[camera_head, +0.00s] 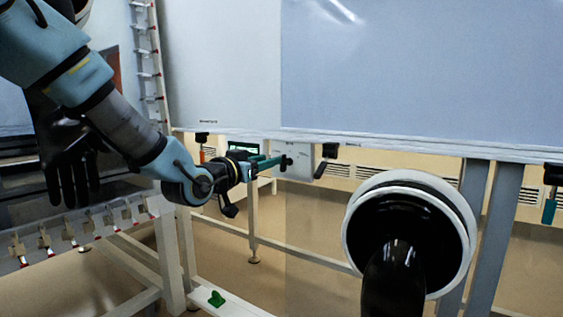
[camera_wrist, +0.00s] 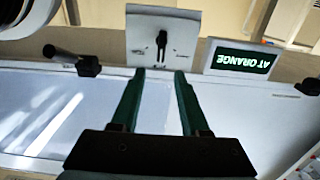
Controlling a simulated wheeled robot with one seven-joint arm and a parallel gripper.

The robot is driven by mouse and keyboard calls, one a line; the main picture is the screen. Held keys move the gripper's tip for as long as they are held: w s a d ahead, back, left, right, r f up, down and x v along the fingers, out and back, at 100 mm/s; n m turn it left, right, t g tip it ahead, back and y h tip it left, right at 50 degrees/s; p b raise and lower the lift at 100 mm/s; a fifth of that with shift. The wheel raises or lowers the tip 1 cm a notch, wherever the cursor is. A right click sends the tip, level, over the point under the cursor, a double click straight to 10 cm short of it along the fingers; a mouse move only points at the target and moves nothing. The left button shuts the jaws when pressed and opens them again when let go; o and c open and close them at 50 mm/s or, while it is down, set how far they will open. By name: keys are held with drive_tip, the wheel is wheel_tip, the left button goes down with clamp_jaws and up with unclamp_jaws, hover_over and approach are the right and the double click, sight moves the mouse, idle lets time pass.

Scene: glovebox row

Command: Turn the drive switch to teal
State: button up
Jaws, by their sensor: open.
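The drive switch is a pale box (camera_head: 298,166) under the edge of the large panel; in the wrist view its face (camera_wrist: 140,40) carries a black knob (camera_wrist: 161,42) and small marks too fine to read. A dark display (camera_wrist: 240,61) beside it reads "AT ORANGE", upside down in the wrist view; it also shows partly behind my gripper in the head view (camera_head: 244,147). My gripper (camera_wrist: 160,76) is open and empty. Its two teal fingers point at the switch face, with the knob ahead between them. In the head view my gripper (camera_head: 281,161) reaches close to the box; whether it touches is unclear.
A white-ringed port (camera_head: 464,222) with a black glove stands right of the switch. Black clamps hang along the panel edge, one (camera_head: 328,151) just right of the switch box. A black glove (camera_head: 66,150) hangs at left. A green object (camera_head: 216,298) lies low on a white frame.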

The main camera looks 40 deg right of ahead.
sight(283, 155)
drive_tip(key=b+x, duration=0.1)
drive_tip(key=x, duration=0.7)
drive_tip(key=shift+d, duration=0.1)
clamp_jaws()
idle(0.4)
